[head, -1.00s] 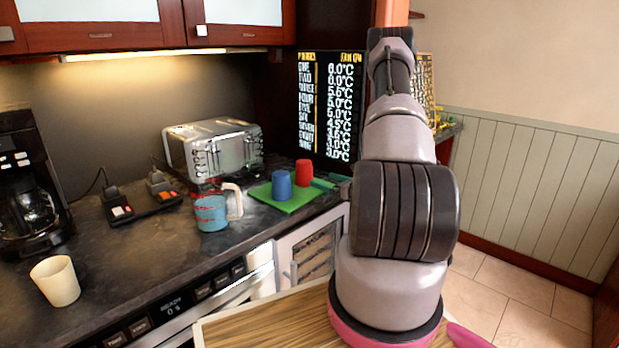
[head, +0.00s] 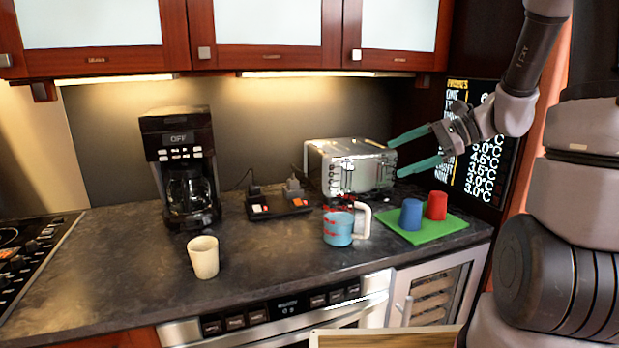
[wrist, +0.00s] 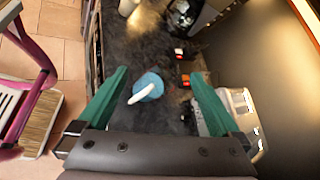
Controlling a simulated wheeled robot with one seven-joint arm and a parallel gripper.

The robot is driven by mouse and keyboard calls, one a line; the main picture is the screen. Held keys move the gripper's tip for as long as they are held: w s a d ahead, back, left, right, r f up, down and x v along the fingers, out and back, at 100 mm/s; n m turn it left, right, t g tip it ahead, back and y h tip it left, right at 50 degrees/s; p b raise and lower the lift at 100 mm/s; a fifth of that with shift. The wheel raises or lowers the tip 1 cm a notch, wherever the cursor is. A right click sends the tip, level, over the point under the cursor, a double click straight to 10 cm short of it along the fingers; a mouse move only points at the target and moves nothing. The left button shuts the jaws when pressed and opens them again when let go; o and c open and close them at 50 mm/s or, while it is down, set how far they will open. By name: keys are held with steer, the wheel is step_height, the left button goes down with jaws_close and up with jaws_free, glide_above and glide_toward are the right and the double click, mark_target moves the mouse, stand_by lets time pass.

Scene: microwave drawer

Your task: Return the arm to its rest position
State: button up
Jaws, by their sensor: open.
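My gripper (head: 420,150) is raised at the right of the head view, in front of the dark screen and to the right of the toaster. Its two green fingers point left and stand well apart, with nothing between them. In the wrist view my gripper (wrist: 158,92) is open above the counter. The blue measuring cup (wrist: 147,88) with a white handle shows between the fingers but lies below them, untouched. My arm comes down the right side of the head view.
A toaster (head: 350,167), coffee maker (head: 182,168), beige cup (head: 204,257) and measuring cup (head: 338,230) stand on the counter (head: 120,255). Blue (head: 411,214) and red (head: 436,205) cups stand on a green mat (head: 440,229). Cabinets (head: 270,35) hang above.

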steer(key=s+d+r+n+t+h, duration=0.3)
steer(key=s+r+n+h, duration=0.7)
steer(key=s, duration=0.4)
steer(key=shift+r+t, duration=0.5)
steer(key=shift+r, duration=0.15)
